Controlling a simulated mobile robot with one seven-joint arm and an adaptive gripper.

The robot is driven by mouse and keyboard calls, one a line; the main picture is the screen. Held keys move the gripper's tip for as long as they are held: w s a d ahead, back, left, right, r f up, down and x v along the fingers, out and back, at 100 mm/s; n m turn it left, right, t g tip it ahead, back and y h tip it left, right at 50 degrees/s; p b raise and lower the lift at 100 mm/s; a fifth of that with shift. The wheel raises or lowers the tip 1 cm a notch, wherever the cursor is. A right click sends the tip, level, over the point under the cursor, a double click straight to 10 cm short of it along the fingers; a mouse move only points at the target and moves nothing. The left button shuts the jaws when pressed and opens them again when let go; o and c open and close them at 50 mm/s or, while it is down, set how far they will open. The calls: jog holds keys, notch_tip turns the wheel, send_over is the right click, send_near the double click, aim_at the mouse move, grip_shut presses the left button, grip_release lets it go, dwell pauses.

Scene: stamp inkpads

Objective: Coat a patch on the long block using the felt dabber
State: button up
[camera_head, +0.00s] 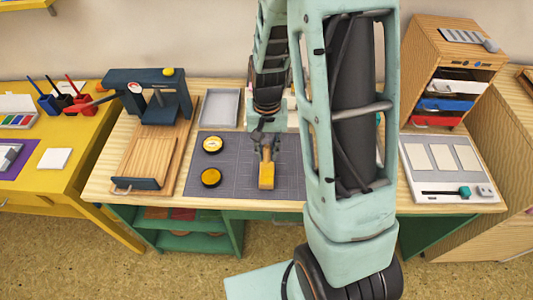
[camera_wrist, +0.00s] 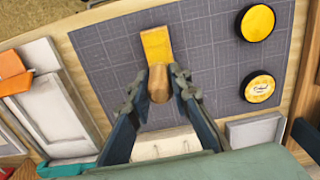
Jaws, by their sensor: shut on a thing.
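My gripper (camera_head: 264,143) is over the dark mat. In the wrist view my gripper (camera_wrist: 160,78) is shut on the rounded wooden handle of what looks like the felt dabber (camera_wrist: 158,88). A yellow-orange piece (camera_wrist: 156,44) shows just beyond the handle; I cannot tell whether it is the dabber's own head or a block under it. It also shows in the head view (camera_head: 266,178). Two round yellow-and-black inkpads, a labelled one (camera_head: 212,144) and a plain one (camera_head: 210,177), lie left of it. I cannot clearly identify the long block. The dabber's contact face is hidden.
The grey gridded mat (camera_head: 235,185) has free room around the dabber. A grey tray (camera_head: 237,96) stands behind it, with a cream piece (camera_wrist: 165,145) beside it in the wrist view. A navy press (camera_head: 150,85) stands left; a slab tray (camera_head: 412,192) and wooden cabinet (camera_head: 420,55) stand right.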

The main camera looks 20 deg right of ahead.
notch_tip(320, 180, up, 2)
jog(key=shift+p, duration=0.5)
jog(key=shift+w+f+b, duration=0.1)
jog(key=shift+f+b, duration=0.05)
jog(key=shift+b, duration=0.15)
